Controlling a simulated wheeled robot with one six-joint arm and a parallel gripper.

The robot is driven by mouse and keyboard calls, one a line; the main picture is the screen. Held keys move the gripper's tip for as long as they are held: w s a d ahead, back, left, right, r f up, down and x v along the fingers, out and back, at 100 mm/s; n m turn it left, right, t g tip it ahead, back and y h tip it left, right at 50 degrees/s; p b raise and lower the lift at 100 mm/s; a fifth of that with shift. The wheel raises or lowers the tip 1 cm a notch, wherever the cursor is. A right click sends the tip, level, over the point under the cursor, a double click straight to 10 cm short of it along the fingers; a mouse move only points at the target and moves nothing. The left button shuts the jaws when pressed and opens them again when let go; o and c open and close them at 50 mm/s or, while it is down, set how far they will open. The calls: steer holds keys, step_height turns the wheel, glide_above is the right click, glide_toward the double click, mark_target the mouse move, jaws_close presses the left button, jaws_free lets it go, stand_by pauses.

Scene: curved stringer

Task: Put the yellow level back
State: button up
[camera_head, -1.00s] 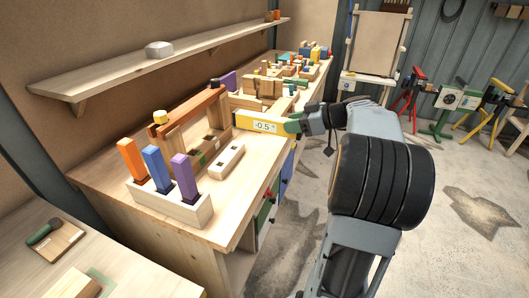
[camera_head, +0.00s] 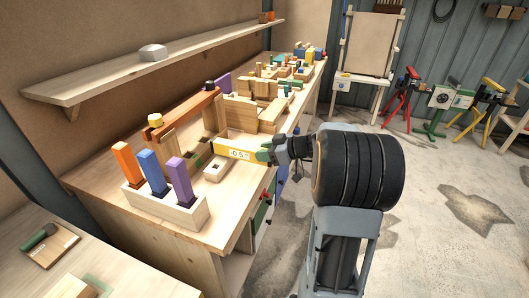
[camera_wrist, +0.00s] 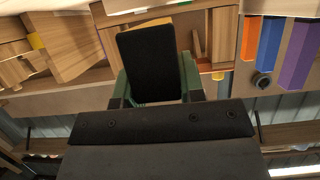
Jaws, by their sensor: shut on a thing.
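The yellow level (camera_head: 224,149) has a white display reading about -0.5°. My gripper (camera_head: 264,153) has green fingers and is shut on the level's right end. The level extends left from the fingers, nearly horizontal, over the workbench. A pale wooden block with dark slots (camera_head: 213,172) is just below and in front of it; I cannot tell whether they touch.
A pale rack (camera_head: 180,212) with orange, blue and purple upright blocks stands at the bench's near end. A brown beam (camera_head: 186,112) rests on wooden supports behind the level. Several wooden pieces crowd the bench beyond. A shelf (camera_head: 165,66) hangs above.

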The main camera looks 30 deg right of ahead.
steer(key=shift+f+b, duration=0.6)
steer(key=shift+b, duration=0.75)
steer(key=o, duration=1.1)
steer(key=r+p, duration=0.1)
steer(key=p, duration=0.1)
steer(key=shift+r+p, duration=0.25)
steer(key=shift+p, duration=0.1)
steer(key=shift+s+d+r, duration=0.1)
steer(key=shift+s+d, duration=0.1)
steer(key=b+v, duration=0.1)
steer(key=v, duration=1)
steer(key=s+a+f+m+g+h, duration=0.3)
steer(key=s+a+f+m+h, duration=0.1)
steer(key=a, duration=0.5)
steer(key=s+a+f+m+g+h, duration=0.3)
steer(key=s+a+f+m+h, duration=0.1)
steer(key=s+a, duration=0.4)
steer(key=shift+s+a+f+m+g+h, duration=0.2)
steer(key=shift+a+f+m+g+h, duration=0.3)
steer(key=shift+a+f, duration=0.75)
